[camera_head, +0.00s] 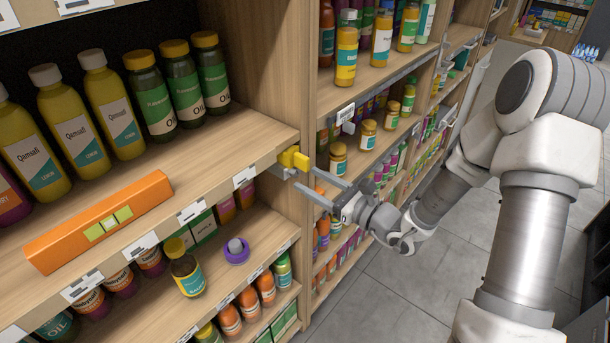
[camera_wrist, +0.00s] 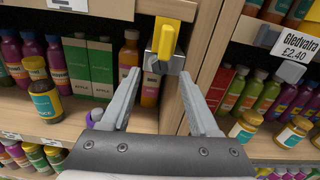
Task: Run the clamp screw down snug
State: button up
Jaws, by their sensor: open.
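In the wrist view the yellow handle (camera_wrist: 166,36) stands upright above the grey body (camera_wrist: 166,66). My gripper (camera_head: 306,178) is open and empty, just in front of and slightly below the clamp. In the wrist view my gripper's fingertips (camera_wrist: 157,74) are spread to either side of the line to the clamp, with the handle beyond them. I see no contact with the handle. The screw's lower end is hidden.
An orange box (camera_head: 100,222) lies near the upper shelf's front edge. Bottles stand behind it. A dark bottle (camera_head: 185,268) and a purple-and-white round item (camera_head: 236,250) sit on the lower shelf. A wooden upright (camera_wrist: 196,60) stands beside the clamp. The aisle floor (camera_head: 400,270) is clear.

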aim_at(295, 172)
jog(key=shift+x, duration=1.3)
grip_shut()
